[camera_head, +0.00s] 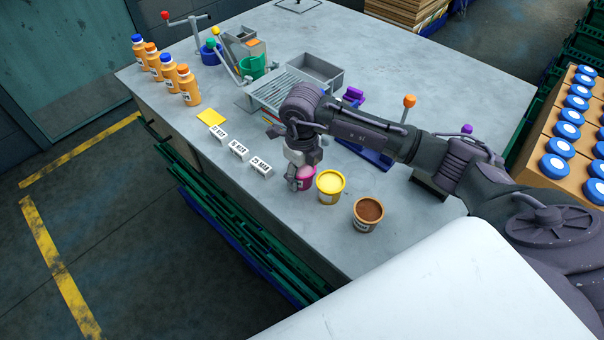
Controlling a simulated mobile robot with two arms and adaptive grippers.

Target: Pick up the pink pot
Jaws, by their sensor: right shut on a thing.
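The pink pot (306,172) stands on the grey table (440,80), partly hidden behind my right gripper (299,180). My right arm comes in from the right and its gripper points down at the pot. The gripper is shut on the pink pot at its near left side. I cannot tell whether the pot is lifted off the table. My left gripper is not in view.
A yellow pot (330,184) stands close beside the pink one, and a brown pot (367,214) is further right. Small white label blocks (239,150) lie to the left. Orange bottles (188,86) stand at the far left. A grey metal tray (316,71) and levers are behind.

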